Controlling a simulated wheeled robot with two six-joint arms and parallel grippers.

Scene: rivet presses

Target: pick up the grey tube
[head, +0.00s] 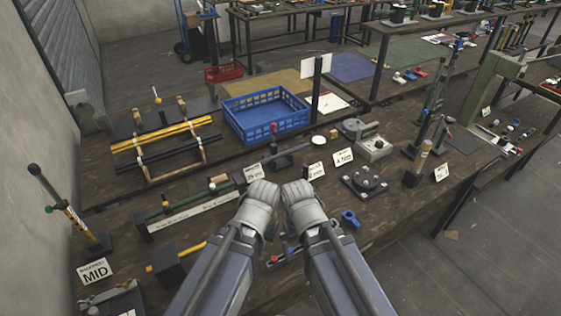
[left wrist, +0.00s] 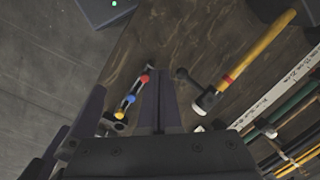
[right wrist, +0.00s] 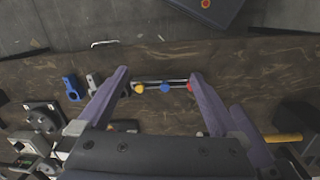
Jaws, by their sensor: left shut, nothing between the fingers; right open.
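No tube in view is plainly grey. A rack (head: 206,158) in the head view holds yellow tubes (head: 160,133) and a dark tube (head: 182,149), which may be black or dark grey. My left gripper (left wrist: 158,76) is shut and empty above the bench, with a yellow-handled hammer (left wrist: 232,84) to its right. My right gripper (right wrist: 159,75) is open and empty, with a bar bearing yellow, blue and red balls (right wrist: 165,87) seen between its fingers. In the head view my two wrists are side by side over the bench's front, and the fingers are hidden.
A blue crate (head: 262,124) stands behind the wrists. A ruler fixture (head: 190,215) lies left, round metal devices (head: 364,182) and a blue clamp (head: 350,219) right. Upright tools (head: 418,160) stand further right. The "MID" sign (head: 95,271) is near left.

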